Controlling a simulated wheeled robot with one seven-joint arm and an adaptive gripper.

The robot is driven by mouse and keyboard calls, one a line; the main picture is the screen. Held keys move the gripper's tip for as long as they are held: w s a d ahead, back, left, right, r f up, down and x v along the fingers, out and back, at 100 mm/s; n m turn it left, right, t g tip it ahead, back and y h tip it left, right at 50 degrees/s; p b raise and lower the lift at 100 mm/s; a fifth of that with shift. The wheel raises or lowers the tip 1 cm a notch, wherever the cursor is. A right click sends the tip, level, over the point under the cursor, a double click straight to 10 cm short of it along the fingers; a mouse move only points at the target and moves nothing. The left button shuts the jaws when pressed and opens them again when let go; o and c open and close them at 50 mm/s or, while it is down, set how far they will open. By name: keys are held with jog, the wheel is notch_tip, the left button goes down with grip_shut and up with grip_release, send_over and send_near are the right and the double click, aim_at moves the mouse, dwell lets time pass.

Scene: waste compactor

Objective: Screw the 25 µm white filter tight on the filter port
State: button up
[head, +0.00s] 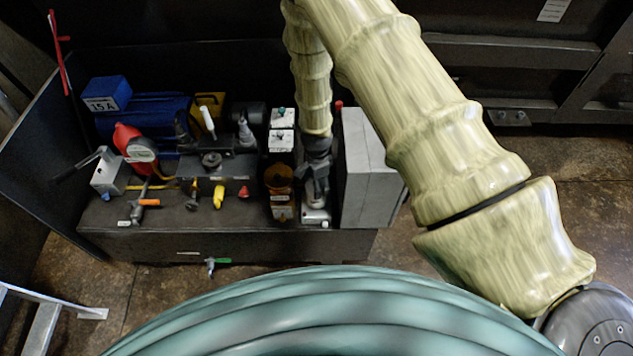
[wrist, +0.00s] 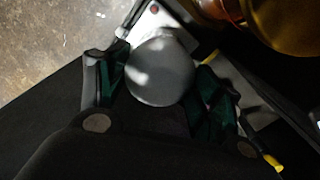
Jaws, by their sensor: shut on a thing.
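My gripper (head: 317,188) points down at the right part of the dark bench, just left of the grey box. In the wrist view, my gripper (wrist: 160,82) has its fingers on both sides of a pale grey-white round canister (wrist: 160,75), seen end on, and is shut on it. It looks like the white filter; no 25 µm marking can be read. A light block (wrist: 148,22) shows just beyond it. In the head view a light grey base (head: 316,216) shows below my fingers. The joint between filter and port is hidden, so I cannot tell how tightly it sits.
A tall grey box (head: 370,165) stands close right of my gripper. An amber-bowled unit (head: 280,180) stands close left, also in the wrist view (wrist: 285,22).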

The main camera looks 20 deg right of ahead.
jog(key=shift+a+m, duration=0.1)
jog(key=shift+m, duration=0.9)
jog(key=o, duration=1.2)
jog(key=shift+c, duration=0.4)
